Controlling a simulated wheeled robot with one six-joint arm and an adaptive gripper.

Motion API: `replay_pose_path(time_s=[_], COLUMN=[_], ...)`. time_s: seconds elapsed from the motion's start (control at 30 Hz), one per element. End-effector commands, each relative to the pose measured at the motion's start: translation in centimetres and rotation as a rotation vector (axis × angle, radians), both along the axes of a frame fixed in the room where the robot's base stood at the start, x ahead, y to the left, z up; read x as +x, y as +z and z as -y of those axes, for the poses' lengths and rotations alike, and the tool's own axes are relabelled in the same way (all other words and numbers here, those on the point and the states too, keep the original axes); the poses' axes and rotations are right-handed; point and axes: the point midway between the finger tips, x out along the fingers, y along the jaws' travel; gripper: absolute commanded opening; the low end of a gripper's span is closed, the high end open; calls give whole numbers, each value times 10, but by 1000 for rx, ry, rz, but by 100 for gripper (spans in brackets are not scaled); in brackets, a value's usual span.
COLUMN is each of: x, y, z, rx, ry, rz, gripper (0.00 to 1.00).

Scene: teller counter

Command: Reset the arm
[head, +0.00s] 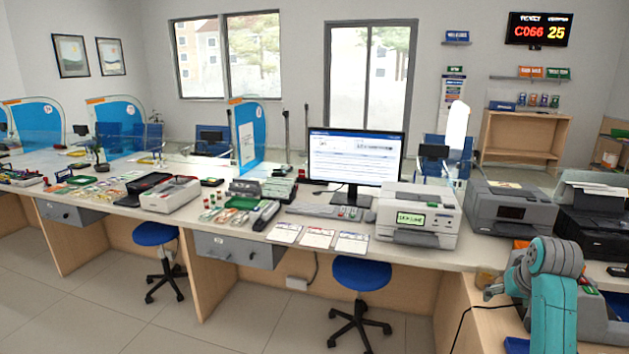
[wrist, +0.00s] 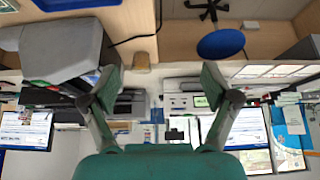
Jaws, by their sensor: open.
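My teal and grey arm rises at the lower right of the head view, folded beside the right end of the counter. Its gripper is mostly hidden behind the arm links there. In the wrist view my gripper (wrist: 160,88) is open, its two fingers spread wide apart with nothing between them. The wrist view is upside down and looks across the counter, with the printers and a screen beyond the fingers.
A white printer (head: 418,215), a grey printer (head: 510,208) and a black printer (head: 592,232) stand on the counter near my arm. A monitor (head: 355,157) stands left of them. A blue stool (head: 362,273) is under the counter. The floor (head: 250,325) in front is open.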

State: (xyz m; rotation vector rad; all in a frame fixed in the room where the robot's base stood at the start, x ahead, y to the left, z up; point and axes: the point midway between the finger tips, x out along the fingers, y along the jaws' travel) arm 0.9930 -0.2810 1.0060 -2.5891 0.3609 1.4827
Motion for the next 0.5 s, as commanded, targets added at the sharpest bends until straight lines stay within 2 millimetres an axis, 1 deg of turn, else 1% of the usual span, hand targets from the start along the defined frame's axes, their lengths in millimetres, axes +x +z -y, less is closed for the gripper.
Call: replay_pose_path(time_s=[0.03, 0.27, 0.37, 0.5], x=[-1, -4, -8, -14], y=[-6, -32, -47, -73], z=[-1, -11, -18, -29], rx=[0, -5, -9, -13], ry=[0, 5, 8, 13], rz=[1, 18, 30, 49], gripper=[87, 87, 87, 87])
